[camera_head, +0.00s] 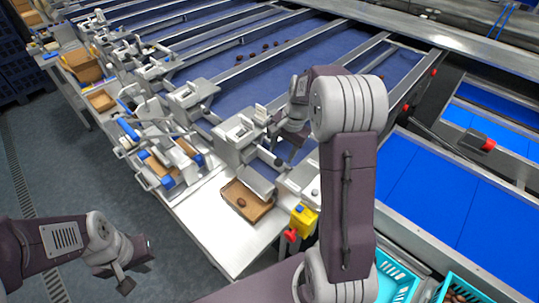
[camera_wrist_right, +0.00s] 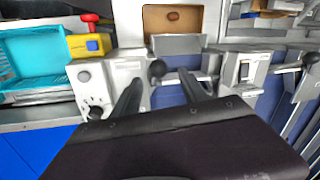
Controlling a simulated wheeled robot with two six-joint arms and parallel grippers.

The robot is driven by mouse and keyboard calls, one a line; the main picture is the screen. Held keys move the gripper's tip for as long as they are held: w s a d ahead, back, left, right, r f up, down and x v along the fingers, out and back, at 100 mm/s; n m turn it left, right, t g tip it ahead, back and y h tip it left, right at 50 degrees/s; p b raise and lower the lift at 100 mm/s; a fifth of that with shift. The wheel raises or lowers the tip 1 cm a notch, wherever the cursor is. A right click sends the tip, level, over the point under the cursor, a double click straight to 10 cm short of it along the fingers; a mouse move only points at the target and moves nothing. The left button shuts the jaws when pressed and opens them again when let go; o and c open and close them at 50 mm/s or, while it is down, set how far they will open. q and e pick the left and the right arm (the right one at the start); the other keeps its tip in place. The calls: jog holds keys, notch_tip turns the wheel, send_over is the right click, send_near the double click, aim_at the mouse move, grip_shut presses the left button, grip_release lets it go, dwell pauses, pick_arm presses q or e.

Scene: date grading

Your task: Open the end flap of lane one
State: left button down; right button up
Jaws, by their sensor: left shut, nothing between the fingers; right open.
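The nearest lane ends in a grey flap (camera_head: 257,181), above a cardboard tray (camera_head: 231,190). The flap (camera_wrist_right: 177,45) also shows in the right wrist view, with a black ball knob (camera_wrist_right: 157,69) at its left end. I cannot tell from the picture which lane is numbered one. My right gripper (camera_head: 288,152) is over the lane's end, behind the flap. In the wrist view its two dark fingers (camera_wrist_right: 158,78) are apart, with the knob showing between their tips; contact is not visible. My left gripper (camera_head: 126,284) is shut and empty over the floor, far from the flap.
One brown date (camera_head: 241,202) lies in the tray on the white bench (camera_head: 215,235). A yellow box with a red button (camera_head: 302,221) stands at the bench's right. Turquoise crates (camera_head: 397,281) are at lower right. Several dates lie up the blue lanes. Grey housings flank the flap.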

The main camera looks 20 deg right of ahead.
aim_at(277, 166)
jog(key=shift+s+r, duration=0.15)
jog(key=shift+s, duration=0.05)
jog(key=shift+s+a, duration=0.15)
jog(key=f, duration=0.2)
jog(key=w+f+p, duration=0.1)
jog(key=f, duration=0.2)
jog(key=f+p, duration=0.1)
jog(key=f, duration=0.1)
jog(key=shift+w+a+f, duration=0.3)
jog(key=shift+w+f, duration=0.05)
jog(key=shift+f, duration=0.05)
jog(key=shift+a+f, duration=0.1)
jog(key=shift+f, duration=0.45)
grip_shut()
